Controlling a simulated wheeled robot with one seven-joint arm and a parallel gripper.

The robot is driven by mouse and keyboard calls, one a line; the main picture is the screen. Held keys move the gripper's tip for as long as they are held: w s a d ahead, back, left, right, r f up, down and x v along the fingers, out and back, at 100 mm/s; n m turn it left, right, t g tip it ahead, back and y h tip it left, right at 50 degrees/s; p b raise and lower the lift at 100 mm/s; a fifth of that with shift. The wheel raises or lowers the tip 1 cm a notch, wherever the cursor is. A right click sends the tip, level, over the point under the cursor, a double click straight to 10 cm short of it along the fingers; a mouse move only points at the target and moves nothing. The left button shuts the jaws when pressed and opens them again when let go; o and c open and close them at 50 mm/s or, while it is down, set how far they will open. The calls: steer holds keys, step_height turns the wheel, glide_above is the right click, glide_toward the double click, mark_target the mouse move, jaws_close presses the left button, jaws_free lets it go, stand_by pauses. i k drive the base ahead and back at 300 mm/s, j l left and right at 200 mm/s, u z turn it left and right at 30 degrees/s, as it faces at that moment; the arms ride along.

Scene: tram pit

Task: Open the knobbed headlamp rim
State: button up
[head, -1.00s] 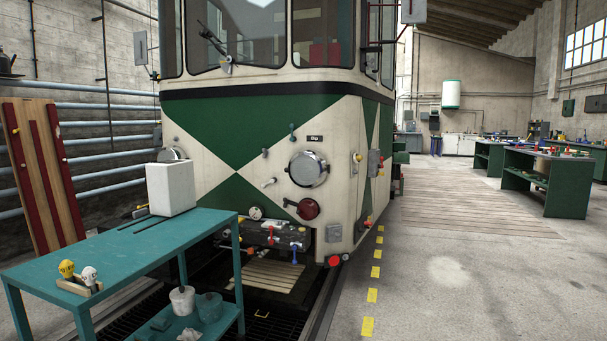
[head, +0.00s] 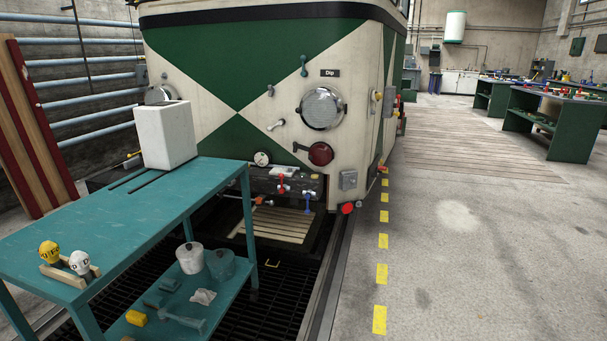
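The tram front carries two round headlamps. The right headlamp (head: 321,108) has a silver rim around a ribbed lens. The rim looks closed against the panel, and a small dark detail shows at its right edge. The left headlamp (head: 160,94) is partly hidden behind a white box (head: 166,134). I cannot tell clearly from here which rim has the knob. My gripper is not in view.
A teal bench (head: 120,215) with two lettered knobs (head: 65,258) stands left, before the tram. A dark grated pit (head: 285,290) lies below the tram. A red round cover (head: 320,153) sits under the right headlamp. The concrete floor (head: 470,270) at right is clear.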

mark_target(321, 107)
steer(key=i+u, duration=0.4)
steer(key=i, duration=1.65)
